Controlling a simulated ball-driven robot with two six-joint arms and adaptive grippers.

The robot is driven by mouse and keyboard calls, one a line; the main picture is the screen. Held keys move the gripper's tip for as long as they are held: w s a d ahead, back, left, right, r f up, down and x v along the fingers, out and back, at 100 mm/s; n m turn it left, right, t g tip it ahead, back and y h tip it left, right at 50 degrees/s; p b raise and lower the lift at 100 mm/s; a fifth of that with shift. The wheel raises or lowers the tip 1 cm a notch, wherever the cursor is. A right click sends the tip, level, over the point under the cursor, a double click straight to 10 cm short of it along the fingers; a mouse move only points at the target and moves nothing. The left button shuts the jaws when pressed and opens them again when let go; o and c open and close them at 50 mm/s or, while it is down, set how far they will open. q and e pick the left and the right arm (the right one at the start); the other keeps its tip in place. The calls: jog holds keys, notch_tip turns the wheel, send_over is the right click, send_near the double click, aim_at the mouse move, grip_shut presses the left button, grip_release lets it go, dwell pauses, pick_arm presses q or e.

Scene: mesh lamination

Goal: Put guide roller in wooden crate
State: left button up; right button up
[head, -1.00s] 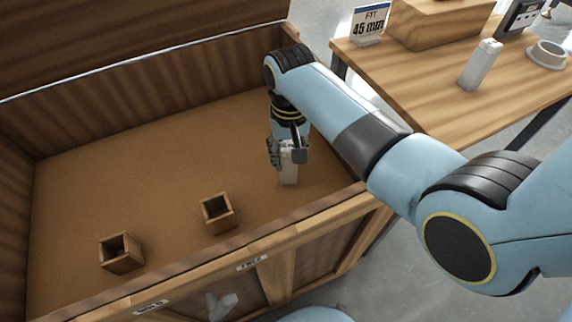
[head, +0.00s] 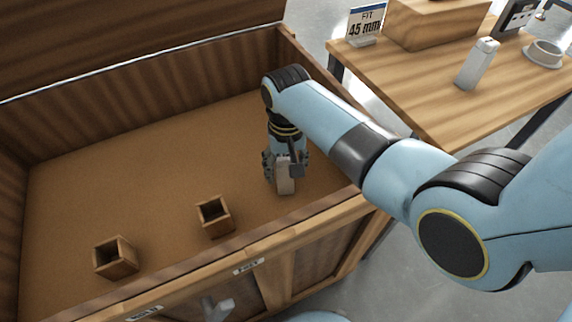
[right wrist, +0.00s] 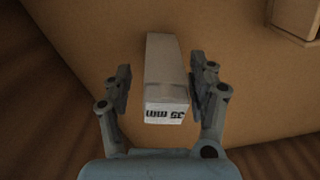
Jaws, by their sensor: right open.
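The wooden crate (head: 150,55) is open, with a brown floor. A pale oblong box (head: 285,180) is inside it near the right end; in the right wrist view this box (right wrist: 165,75) has a "35 mm" label on its near end. I see no bare roller; I cannot tell whether this box is the guide roller. My right gripper (head: 285,165) is down in the crate around the box. In the right wrist view its fingers (right wrist: 165,88) are open, with gaps on both sides of the box. My left gripper is not in view.
Two small open wooden boxes (head: 117,257) (head: 214,216) are on the crate floor. The wooden table (head: 420,90) at right holds a "FIT 45 mm" sign (head: 366,24), another pale box (head: 477,63), a wooden block (head: 435,22) and a round dish (head: 544,53). The crate floor's left and back are clear.

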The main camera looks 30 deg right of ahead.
notch_tip(320, 180, up, 12)
jog(key=p, duration=0.3)
jog(key=shift+r, duration=0.15)
dwell(0.4)
